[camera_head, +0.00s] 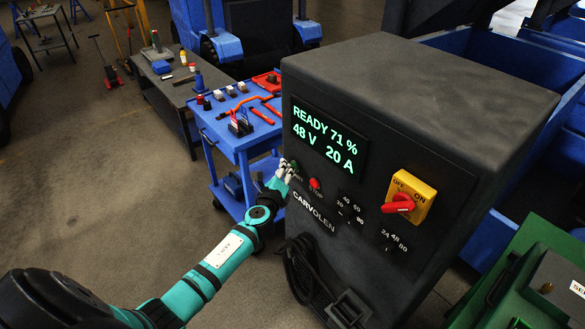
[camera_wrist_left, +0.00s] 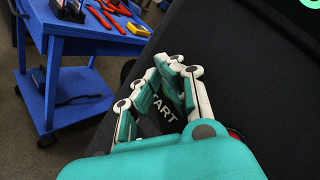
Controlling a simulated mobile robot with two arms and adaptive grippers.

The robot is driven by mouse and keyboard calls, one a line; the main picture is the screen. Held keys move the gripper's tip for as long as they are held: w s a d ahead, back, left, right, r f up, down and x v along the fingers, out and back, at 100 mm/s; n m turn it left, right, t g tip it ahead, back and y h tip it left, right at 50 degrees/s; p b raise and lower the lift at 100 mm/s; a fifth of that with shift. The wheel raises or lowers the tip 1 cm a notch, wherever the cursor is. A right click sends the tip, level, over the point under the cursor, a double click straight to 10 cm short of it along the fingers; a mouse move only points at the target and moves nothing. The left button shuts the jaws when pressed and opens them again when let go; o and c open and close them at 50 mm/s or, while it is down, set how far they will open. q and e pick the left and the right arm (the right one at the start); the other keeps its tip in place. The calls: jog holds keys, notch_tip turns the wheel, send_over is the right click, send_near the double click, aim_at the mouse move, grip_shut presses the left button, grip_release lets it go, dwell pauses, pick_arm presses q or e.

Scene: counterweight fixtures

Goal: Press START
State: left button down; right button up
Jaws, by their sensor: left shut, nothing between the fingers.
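The dark charger cabinet (camera_head: 340,140) has a lit display (camera_head: 324,141) reading READY 71 %, 48 V 20 A. My left gripper (camera_head: 285,171) is shut and empty, at the left edge of the front panel, beside a small dark green button (camera_head: 294,165). Its fingers also show in the left wrist view (camera_wrist_left: 180,66), where they partly cover the START label (camera_wrist_left: 160,106); the button itself is not clear there. I cannot tell whether the fingertips touch the button. My right gripper is out of view.
A red button (camera_head: 315,184) sits just right of the gripper. A red rotary switch (camera_head: 398,204) on a yellow plate is further right. A blue tool cart (camera_head: 240,146) stands close at the left. A coiled black cable (camera_head: 308,280) hangs low on the cabinet.

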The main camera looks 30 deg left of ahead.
pick_arm(q)
jog(key=shift+w+d, duration=0.1)
jog(key=shift+w, duration=0.15)
dwell(0.3)
jog(key=shift+s, duration=0.1)
jog(key=shift+s+a, duration=0.4)
jog(key=shift+s, duration=0.4)
jog(key=s, duration=0.1)
jog(key=s+a, duration=0.1)
jog(key=s, duration=0.1)
jog(key=s+a, duration=0.1)
jog(key=shift+s, duration=0.3)
jog(key=shift+f, duration=0.1)
dwell(0.7)
